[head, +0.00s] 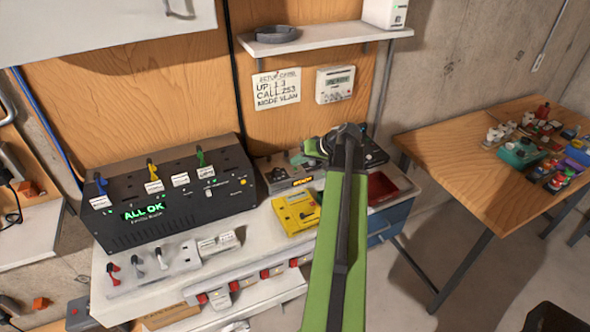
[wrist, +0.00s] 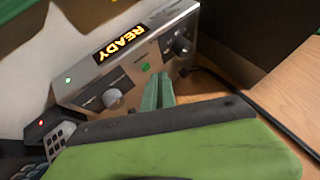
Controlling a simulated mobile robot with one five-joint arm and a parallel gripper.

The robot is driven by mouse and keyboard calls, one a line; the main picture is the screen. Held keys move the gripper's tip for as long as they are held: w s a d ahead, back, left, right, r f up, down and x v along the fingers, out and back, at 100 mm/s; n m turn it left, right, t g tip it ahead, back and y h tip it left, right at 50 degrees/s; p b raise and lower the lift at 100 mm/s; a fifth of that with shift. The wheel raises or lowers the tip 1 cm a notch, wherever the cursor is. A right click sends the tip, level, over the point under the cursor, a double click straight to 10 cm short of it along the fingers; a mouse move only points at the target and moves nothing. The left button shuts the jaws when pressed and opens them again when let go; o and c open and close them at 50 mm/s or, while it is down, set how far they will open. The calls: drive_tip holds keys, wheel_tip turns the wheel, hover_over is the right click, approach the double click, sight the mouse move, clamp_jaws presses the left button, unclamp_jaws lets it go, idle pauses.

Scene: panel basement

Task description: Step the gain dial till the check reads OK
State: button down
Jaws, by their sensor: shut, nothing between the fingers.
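A grey device (wrist: 85,75) with a lit amber display (wrist: 120,44) reading READY fills the upper left of the wrist view. I cannot tell which knob is the gain dial. My gripper (wrist: 157,84) is shut and empty, its green tips in front of the panel between the knobs, near the green button; contact is unclear. In the head view the device (head: 283,176) stands on the bench, left of my gripper (head: 314,147).
A black box (head: 170,195) reading ALL OK stands left on the white bench (head: 215,262). A yellow device (head: 296,210) and a dark red tray (head: 381,188) are near my arm. A shelf (head: 320,37) hangs above. A wooden table (head: 470,150) with small items is at right.

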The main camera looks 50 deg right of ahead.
sight(298, 171)
idle(0.4)
drive_tip(key=shift+f+b, duration=0.45)
drive_tip(key=shift+f+b, duration=0.4)
idle(0.4)
drive_tip(key=shift+r, duration=0.2)
drive_tip(key=shift+r+p, duration=0.65)
drive_tip(key=shift+p, duration=0.2)
wheel_tip(298, 171, up, 5)
drive_tip(key=p, duration=0.5)
idle(0.5)
